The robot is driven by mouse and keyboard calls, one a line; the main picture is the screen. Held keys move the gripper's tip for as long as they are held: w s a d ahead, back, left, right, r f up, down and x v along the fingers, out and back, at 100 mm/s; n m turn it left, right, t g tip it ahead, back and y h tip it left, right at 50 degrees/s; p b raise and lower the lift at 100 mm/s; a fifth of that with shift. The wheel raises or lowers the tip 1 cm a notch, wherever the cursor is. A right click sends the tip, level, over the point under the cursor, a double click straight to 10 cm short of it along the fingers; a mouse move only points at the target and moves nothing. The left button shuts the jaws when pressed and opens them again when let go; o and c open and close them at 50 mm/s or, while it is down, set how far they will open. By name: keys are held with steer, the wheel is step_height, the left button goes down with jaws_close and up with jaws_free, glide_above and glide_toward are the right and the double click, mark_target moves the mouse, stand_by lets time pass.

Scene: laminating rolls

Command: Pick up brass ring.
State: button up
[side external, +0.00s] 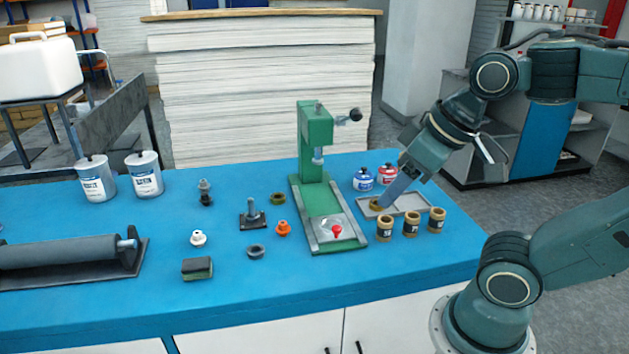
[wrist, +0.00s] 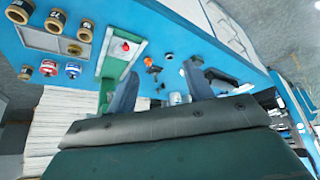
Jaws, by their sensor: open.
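A brass ring (side external: 376,204) lies at the left end of a shallow grey tray (side external: 412,201); in the wrist view it shows at the tray's end (wrist: 74,49). The height of the fingertips over the tray is hard to tell.
A green press (side external: 316,190) stands to the left. An olive ring (side external: 278,198) and orange part (side external: 283,228) lie beyond.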

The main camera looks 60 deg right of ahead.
steer(key=w+d+m+h, duration=0.1)
steer(key=w+d, duration=0.2)
steer(key=w, duration=0.7)
steer(key=w+d+m, duration=0.2)
steer(key=w+d, duration=0.2)
steer(key=w, duration=0.6)
steer(key=w+d+f+m, duration=0.1)
steer(key=w+d+f, duration=0.4)
steer(key=w, duration=0.3)
steer(key=w+d+f+m+g+h, duration=0.1)
steer(key=w+d+f, duration=0.5)
steer(key=w+f, duration=0.2)
steer(key=shift+f, duration=0.3)
steer(key=shift+w, duration=0.1)
glide_toward(279, 193)
steer(key=shift+w+a+f, duration=0.15)
steer(key=shift+a+f, duration=0.1)
steer(key=shift+f, duration=0.4)
steer(key=shift+w+a+f, duration=0.15)
steer(key=shift+a+f, duration=0.1)
steer(key=shift+f, duration=0.45)
steer(key=shift+x, duration=2.55)
